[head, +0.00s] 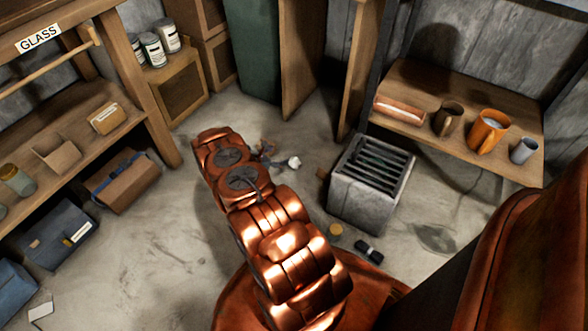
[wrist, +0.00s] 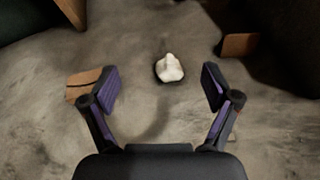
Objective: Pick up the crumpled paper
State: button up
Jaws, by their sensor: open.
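The crumpled paper (wrist: 169,68) is a small white lump on the grey concrete floor. In the wrist view it lies ahead of my gripper (wrist: 158,88), roughly midway between the two fingers and apart from both. My gripper is open and empty, with purple pads on dark fingers. In the head view the crumpled paper (head: 294,162) is a small white spot on the floor just right of my copper arm. My gripper is mostly hidden behind the arm there.
A grey slatted crate (head: 358,212) stands right of the paper. Brown scraps (wrist: 90,82) and (wrist: 240,44) a brown piece lie on either side in the wrist view. A shelf (head: 470,135) with mugs is at right. Open floor (head: 150,250) lies left of my arm.

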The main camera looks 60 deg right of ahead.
jog(key=n+b, duration=0.1)
jog(key=b, duration=0.1)
send_near(291, 164)
jog(key=d, duration=0.1)
jog(key=s+d, duration=0.1)
jog(key=d, duration=0.1)
jog(key=shift+s+f+t, duration=0.1)
jog(key=shift+s+t, duration=0.05)
jog(key=shift+t, duration=0.25)
jog(key=shift+s+d+f+n, duration=0.1)
jog(key=shift+d+f+n, duration=0.2)
jog(key=shift+f, duration=0.2)
jog(key=shift+b+x, duration=0.5)
jog(key=shift+x, duration=0.6)
jog(key=b+x, duration=0.2)
jog(key=x, duration=0.1)
jog(key=b+x, duration=0.1)
jog(key=shift+d+f, duration=0.25)
jog(key=shift+f, duration=0.15)
jog(key=shift+d, duration=0.25)
jog(key=shift+c, duration=0.4)
jog(key=c, duration=0.8)
